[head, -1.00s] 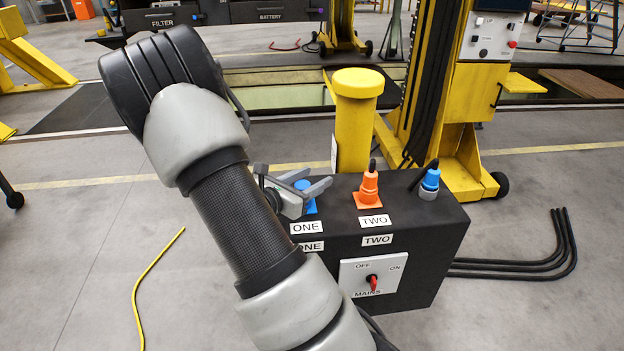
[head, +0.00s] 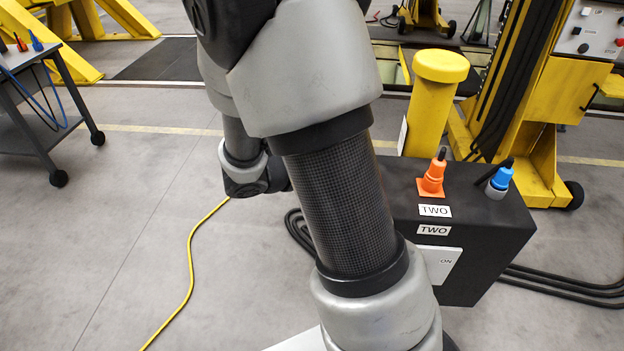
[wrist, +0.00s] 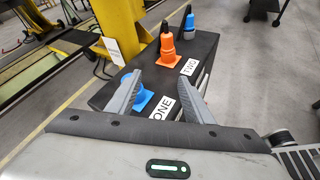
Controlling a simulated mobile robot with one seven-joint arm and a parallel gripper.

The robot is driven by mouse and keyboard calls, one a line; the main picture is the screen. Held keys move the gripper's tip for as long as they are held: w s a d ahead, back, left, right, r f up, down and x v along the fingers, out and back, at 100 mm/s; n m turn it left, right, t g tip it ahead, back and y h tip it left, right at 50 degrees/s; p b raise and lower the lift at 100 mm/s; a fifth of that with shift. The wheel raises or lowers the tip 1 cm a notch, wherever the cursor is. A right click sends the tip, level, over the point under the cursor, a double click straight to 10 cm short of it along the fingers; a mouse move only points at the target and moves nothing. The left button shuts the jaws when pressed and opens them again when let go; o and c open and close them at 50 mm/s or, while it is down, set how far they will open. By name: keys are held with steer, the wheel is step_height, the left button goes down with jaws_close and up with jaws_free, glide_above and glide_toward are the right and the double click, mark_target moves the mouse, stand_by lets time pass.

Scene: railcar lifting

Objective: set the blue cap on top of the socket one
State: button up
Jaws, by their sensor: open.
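In the wrist view my gripper (wrist: 161,78) is open, with its two grey fingers apart and nothing between them. The blue fitting of socket one (wrist: 146,101) is on the black box, beside and partly behind the left finger. In the head view my arm hides socket one and the gripper is not visible.
The black box (head: 482,240) also carries an orange plug in socket two (head: 432,175) and a blue connector (head: 500,180). A yellow post (head: 430,110) stands behind it. A cart (head: 35,95) is at left. A yellow cable (head: 190,265) lies on otherwise open floor.

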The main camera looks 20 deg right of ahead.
steer(key=s+a+r+m+t+y, duration=0.2)
steer(key=s+a+r+m+y, duration=0.3)
steer(key=a, duration=0.4)
steer(key=s+a+r+m+t+y, duration=0.3)
steer(key=s+a+r+m+y, duration=0.2)
steer(key=a+r+m+y, duration=0.2)
steer(key=a+m+y, duration=0.1)
steer(key=a+m, duration=0.1)
steer(key=m, duration=0.1)
steer(key=shift+s, duration=0.15)
steer(key=shift+a, duration=0.1)
